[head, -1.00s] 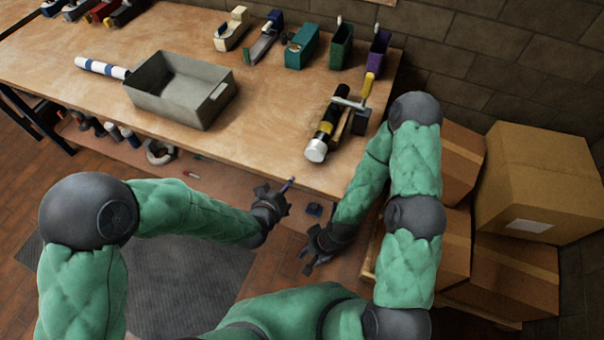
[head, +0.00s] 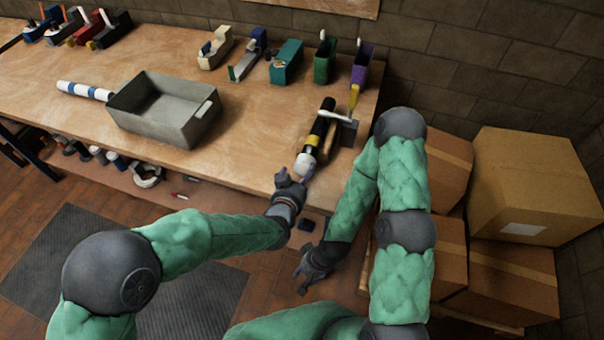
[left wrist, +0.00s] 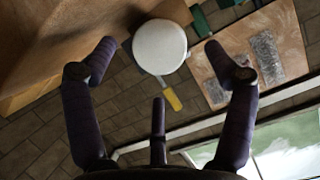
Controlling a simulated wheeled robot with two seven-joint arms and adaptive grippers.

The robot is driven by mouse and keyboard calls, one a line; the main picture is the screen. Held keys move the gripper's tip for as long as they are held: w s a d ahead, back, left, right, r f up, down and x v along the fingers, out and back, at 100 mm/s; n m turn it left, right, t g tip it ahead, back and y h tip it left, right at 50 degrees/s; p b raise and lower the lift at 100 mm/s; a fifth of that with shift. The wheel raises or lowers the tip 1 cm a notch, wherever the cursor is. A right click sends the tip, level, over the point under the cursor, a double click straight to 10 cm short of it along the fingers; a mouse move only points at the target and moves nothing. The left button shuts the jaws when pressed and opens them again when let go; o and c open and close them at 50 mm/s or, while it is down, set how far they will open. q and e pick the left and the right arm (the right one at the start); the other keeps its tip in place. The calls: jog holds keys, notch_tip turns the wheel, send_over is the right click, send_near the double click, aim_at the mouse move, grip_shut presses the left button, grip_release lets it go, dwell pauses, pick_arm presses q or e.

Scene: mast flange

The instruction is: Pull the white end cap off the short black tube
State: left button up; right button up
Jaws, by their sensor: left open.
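The short black tube (head: 319,133) with a yellow band lies in a clamp at the right end of the workbench. Its white end cap (head: 304,165) points toward the bench's front edge. My left gripper (head: 293,178) is just in front of the cap. In the left wrist view the round white face of the cap (left wrist: 160,46) shows ahead, between and beyond the open fingers, and not touched by them as far as I can tell. My right gripper (head: 311,272) hangs low in front of the bench, away from the tube, and looks open and empty.
The clamp (head: 340,118) with a yellow handle holds the tube. A grey bin (head: 165,110) and a blue-and-white tube (head: 84,90) are to the left on the bench (head: 250,135). Several tools and holders line the back. Cardboard boxes (head: 535,190) stand right of the bench.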

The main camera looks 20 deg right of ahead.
aim_at(303, 169)
pick_arm(q)
jog(key=shift+b+x, duration=0.5)
jog(key=shift+x, duration=1.35)
jog(key=c, duration=1.1)
